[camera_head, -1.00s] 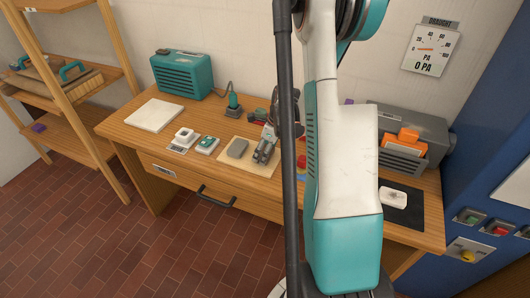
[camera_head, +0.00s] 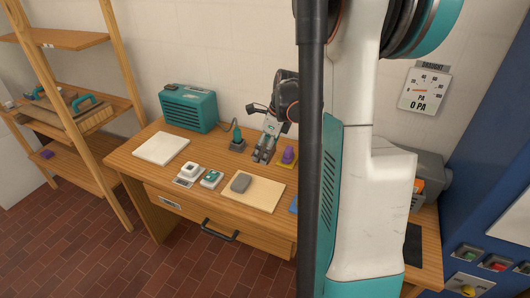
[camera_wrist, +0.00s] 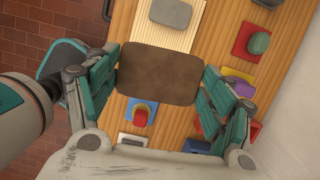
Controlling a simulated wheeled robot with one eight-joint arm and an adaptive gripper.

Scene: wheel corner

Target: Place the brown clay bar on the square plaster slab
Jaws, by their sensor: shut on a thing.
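The brown clay bar (camera_wrist: 157,74) fills the middle of the wrist view, between the two teal-padded fingers of my gripper (camera_wrist: 158,80), which is shut on it. In the head view my gripper (camera_head: 264,150) hangs over the back of the workbench, behind the cream board. The bar is hard to make out there. A flat white square slab (camera_head: 161,149), which looks like the plaster slab, lies at the left end of the bench with nothing on it. My gripper is well to its right.
A grey block (camera_head: 241,183) lies on the cream board (camera_head: 262,195). Small white pieces (camera_head: 189,170) stand between board and slab. A teal box (camera_head: 188,107) and a teal tool on a stand (camera_head: 237,140) are at the back. A purple piece (camera_head: 289,155) is right of my gripper.

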